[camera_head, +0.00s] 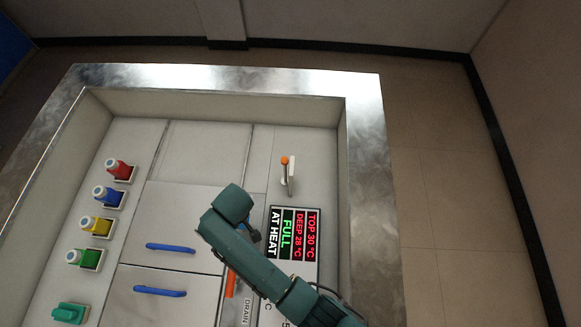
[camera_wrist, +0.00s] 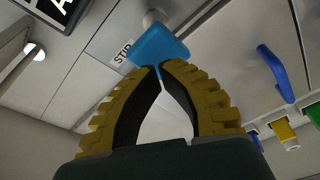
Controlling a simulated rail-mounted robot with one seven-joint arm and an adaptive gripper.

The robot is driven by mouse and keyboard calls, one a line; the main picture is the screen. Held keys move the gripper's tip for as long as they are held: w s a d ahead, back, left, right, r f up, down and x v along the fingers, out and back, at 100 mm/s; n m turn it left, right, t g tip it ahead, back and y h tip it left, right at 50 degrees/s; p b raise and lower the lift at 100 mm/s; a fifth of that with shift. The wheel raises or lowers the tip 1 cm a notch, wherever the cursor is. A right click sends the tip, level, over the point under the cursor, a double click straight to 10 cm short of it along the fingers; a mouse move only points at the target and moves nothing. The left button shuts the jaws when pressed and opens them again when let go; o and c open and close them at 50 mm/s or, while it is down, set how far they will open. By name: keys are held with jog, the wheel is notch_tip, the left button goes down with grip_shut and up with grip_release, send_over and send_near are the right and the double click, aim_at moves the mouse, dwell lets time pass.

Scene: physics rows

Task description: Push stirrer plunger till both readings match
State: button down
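The blue stirrer plunger handle (camera_wrist: 155,45) is in the wrist view, on a pale round shaft (camera_wrist: 153,17) by a label reading "STIR" (camera_wrist: 123,53). My gripper (camera_wrist: 160,70) has its yellow ridged fingertips brought together at the handle's near edge, with a thin blue part between them. It looks shut on the handle. The display panel (camera_head: 293,234) reads TOP 30 °C and DEEP 28 °C in red, FULL in green and AT HEAT in white. The two readings differ.
An orange-tipped lever (camera_head: 286,174) stands above the display. Red (camera_head: 118,170), blue (camera_head: 108,196), yellow (camera_head: 97,226) and green (camera_head: 84,257) knobs line the left. Two blue bar handles (camera_head: 170,248) (camera_head: 160,291) sit mid-panel. An orange handle (camera_head: 231,283) is beside my arm. A raised metal rim (camera_head: 230,78) surrounds the panel.

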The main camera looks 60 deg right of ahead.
jog(key=shift+s+b+x, duration=0.25)
jog(key=shift+b+x, duration=0.55)
jog(key=shift+x, duration=0.4)
jog(key=shift+s+b+x, duration=0.25)
jog(key=shift+b+x, duration=0.55)
jog(key=shift+x, duration=0.4)
jog(key=shift+s+b+x, duration=0.25)
jog(key=shift+b+x, duration=0.55)
jog(key=shift+x, duration=0.4)
jog(key=shift+f, duration=0.15)
jog(key=p+v, duration=0.2)
jog(key=w+p+v, duration=0.1)
jog(key=p+v, duration=0.4)
jog(key=p, duration=0.1)
jog(key=shift+w+r, duration=0.2)
jog(key=shift+r, duration=0.25)
jog(key=shift+f, duration=0.1)
